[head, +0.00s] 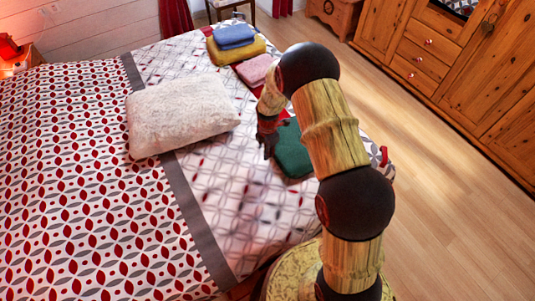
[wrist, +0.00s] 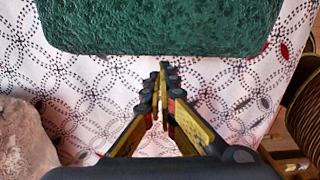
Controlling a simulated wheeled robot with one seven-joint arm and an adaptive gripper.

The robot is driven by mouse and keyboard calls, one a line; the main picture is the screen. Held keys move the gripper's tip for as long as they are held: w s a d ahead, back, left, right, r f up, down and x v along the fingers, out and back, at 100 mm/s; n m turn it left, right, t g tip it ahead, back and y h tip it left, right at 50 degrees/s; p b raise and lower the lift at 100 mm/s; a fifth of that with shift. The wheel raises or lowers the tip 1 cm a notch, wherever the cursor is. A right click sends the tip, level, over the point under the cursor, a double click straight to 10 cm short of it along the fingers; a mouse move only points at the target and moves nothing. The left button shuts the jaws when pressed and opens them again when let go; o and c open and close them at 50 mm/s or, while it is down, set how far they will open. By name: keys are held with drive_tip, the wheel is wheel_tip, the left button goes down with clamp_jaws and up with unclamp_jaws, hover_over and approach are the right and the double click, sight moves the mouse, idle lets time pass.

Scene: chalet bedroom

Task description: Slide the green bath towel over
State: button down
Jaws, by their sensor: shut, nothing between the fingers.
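The green bath towel (head: 291,152) lies folded on the bed, partly hidden behind my arm in the head view. In the wrist view the green bath towel (wrist: 160,26) fills the top middle, its near edge running across the picture. My gripper (wrist: 163,72) is shut and empty, its fingertips at or just short of the towel's near edge. I cannot tell whether they touch. In the head view my gripper (head: 268,150) is at the towel's left side, low over the patterned bedspread.
The patterned bed (head: 95,170) carries a white pillow (head: 180,113) left of the gripper. Beyond the green towel lie a pink towel (head: 256,70), a yellow towel (head: 236,49) and a blue towel (head: 233,36). A wooden wardrobe (head: 430,45) stands right, past open floor.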

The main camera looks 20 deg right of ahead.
drive_tip(key=shift+s+a, duration=0.1)
drive_tip(key=shift+a, duration=0.35)
drive_tip(key=a, duration=0.3)
drive_tip(key=shift+s, duration=0.35)
wheel_tip(320, 180, up, 10)
drive_tip(key=p, duration=0.3)
drive_tip(key=shift+d, duration=0.1)
